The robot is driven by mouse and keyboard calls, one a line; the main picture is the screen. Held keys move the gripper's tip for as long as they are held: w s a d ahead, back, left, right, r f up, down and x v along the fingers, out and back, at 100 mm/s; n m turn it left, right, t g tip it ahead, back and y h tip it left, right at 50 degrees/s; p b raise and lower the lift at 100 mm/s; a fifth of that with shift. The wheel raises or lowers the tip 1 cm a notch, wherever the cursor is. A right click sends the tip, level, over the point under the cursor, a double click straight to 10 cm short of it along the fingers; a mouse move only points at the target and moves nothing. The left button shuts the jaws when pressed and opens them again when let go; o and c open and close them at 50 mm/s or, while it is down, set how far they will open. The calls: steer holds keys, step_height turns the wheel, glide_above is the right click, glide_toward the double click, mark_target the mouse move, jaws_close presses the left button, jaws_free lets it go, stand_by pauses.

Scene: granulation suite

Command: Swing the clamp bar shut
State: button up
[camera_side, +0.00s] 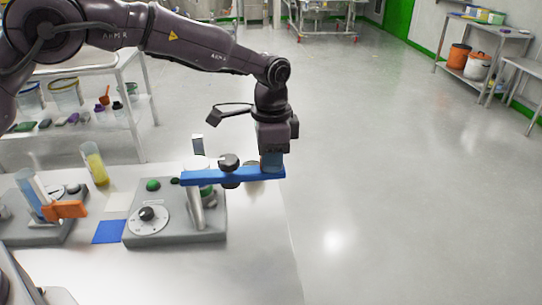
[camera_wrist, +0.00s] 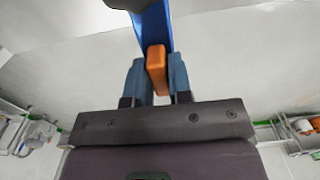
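My gripper (camera_side: 272,165) points down at the bar's right end. In the wrist view the bar (camera_wrist: 153,27) ends in an orange tip (camera_wrist: 156,65) between the two blue fingers of my gripper (camera_wrist: 157,75). The fingers sit close against both sides of the tip, with no clear gap. In the side view the fingers hide the orange tip.
The base unit carries a dial (camera_side: 148,215) and a green button (camera_side: 153,184). To its left are a blue pad (camera_side: 109,232), a yellow-filled tube (camera_side: 95,164) and a second unit with an orange part (camera_side: 65,209). Open floor lies right of the table.

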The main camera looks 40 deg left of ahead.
jaws_close()
steer(key=w+a+n, duration=0.5)
steer(key=a+n, duration=0.4)
steer(key=a, duration=0.2)
steer(key=s+a+n, duration=0.5)
steer(key=a+n, duration=0.4)
steer(key=a, duration=0.2)
steer(key=shift+a, duration=0.2)
steer(key=shift+s+r, duration=0.1)
steer(key=shift+s, duration=0.05)
steer(key=o, duration=0.5)
jaws_free()
